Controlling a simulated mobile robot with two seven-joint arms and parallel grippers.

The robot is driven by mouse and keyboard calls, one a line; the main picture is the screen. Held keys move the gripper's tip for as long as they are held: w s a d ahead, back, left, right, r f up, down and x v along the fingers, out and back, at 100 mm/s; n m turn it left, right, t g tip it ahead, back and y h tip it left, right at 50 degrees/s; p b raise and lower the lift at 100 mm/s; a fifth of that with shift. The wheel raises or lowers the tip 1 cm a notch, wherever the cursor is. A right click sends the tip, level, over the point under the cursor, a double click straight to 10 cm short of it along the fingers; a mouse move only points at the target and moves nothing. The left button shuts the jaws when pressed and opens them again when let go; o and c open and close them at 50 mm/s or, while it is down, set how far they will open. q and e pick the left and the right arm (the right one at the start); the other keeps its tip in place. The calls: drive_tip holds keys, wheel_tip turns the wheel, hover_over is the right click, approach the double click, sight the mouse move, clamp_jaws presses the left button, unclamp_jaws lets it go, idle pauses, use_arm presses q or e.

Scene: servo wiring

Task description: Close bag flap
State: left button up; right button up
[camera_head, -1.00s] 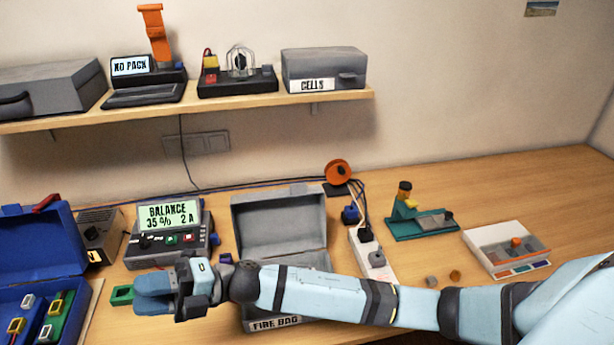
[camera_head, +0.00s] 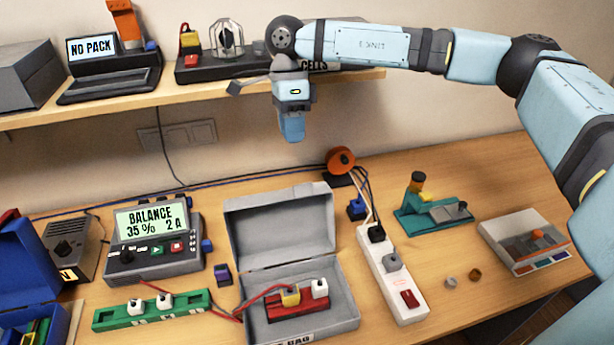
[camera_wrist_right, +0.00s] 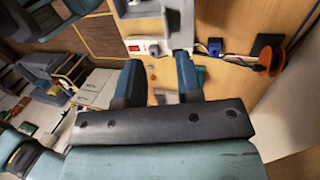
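The grey fire bag (camera_head: 348,318) stands open on the desk, its label partly cut off by the lower picture edge. Its flap (camera_head: 282,226) is raised and leans back behind the opening. A red pack (camera_head: 297,308) with a yellow and a white plug lies inside, with red leads running out over the left side. My right gripper (camera_head: 292,136) points down in front of the shelf, above and behind the raised flap and apart from it. In the right wrist view its two fingers (camera_wrist_right: 159,78) are spread with nothing between them. My left gripper is not in view.
The charger (camera_head: 155,245) and a green board (camera_head: 152,310) stand left of the bag. A white power strip (camera_head: 398,283) lies close on its right. The shelf (camera_head: 220,88) is behind my right gripper. The desk at the right holds a teal stand (camera_head: 433,215) and a tray (camera_head: 525,245).

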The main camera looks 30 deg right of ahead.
sight(303, 184)
drive_tip(key=p+x, duration=0.1)
drive_tip(key=x, duration=0.2)
drive_tip(key=d+x, duration=0.1)
drive_tip(key=x, duration=0.3)
drive_tip(key=p+x, duration=0.1)
drive_tip(key=x, duration=0.3)
drive_tip(key=shift+d+p, duration=0.35)
drive_tip(key=shift+x, duration=0.9)
drive_tip(key=shift+w, duration=0.15)
drive_tip(key=shift+c, duration=0.2)
clamp_jaws()
